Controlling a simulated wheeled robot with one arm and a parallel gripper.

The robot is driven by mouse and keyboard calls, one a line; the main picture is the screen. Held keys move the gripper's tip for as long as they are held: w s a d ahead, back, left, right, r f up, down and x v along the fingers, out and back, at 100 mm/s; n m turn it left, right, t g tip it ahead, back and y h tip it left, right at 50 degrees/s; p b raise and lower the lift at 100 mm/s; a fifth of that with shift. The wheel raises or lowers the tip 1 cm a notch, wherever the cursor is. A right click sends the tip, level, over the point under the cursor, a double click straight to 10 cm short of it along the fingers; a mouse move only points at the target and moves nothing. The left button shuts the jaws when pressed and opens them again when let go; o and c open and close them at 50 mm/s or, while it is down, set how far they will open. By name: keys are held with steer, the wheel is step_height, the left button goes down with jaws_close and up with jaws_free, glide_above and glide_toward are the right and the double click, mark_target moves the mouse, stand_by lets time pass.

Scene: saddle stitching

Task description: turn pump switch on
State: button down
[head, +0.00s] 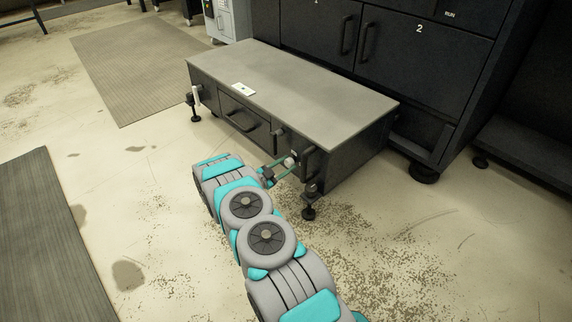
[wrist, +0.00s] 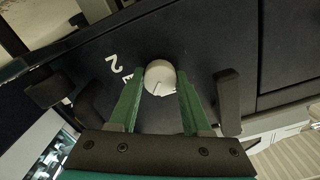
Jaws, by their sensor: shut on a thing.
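The pump switch looks like a round white knob (wrist: 160,72) with a dark mark on its face, set in the dark front panel of a low cabinet. It also shows in the head view (head: 290,161), near the right end of the cabinet front. My gripper (wrist: 161,86) has its two green fingers on either side of the knob, shut on it. Part of a label with a "2" shows beside the knob; I cannot read the rest.
The low cabinet (head: 300,88) has a grey top with a small white plate (head: 243,89) on it. Dark handles (wrist: 228,100) stick out close to my fingers. Tall dark cabinets (head: 420,60) stand behind. The floor at the left is open, with mats (head: 135,60).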

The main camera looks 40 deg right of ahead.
steer(key=m+b, duration=0.1)
steer(key=m, duration=0.3)
steer(key=shift+f+m+b, duration=0.2)
steer(key=shift+m+b, duration=0.1)
steer(key=shift+b, duration=0.1)
steer(key=m+b, duration=0.2)
steer(key=m, duration=0.1)
steer(key=shift+s+m+b, duration=0.1)
steer(key=shift+m+b, duration=0.25)
steer(key=shift+m, duration=0.05)
steer(key=shift+m+b, duration=0.5)
steer(key=shift+m, duration=0.1)
steer(key=shift+r, duration=0.1)
steer(key=shift+c, duration=1.8)
jaws_free()
steer(key=a, duration=0.7)
steer(key=shift+s+a, duration=0.25)
steer(key=shift+a, duration=0.15)
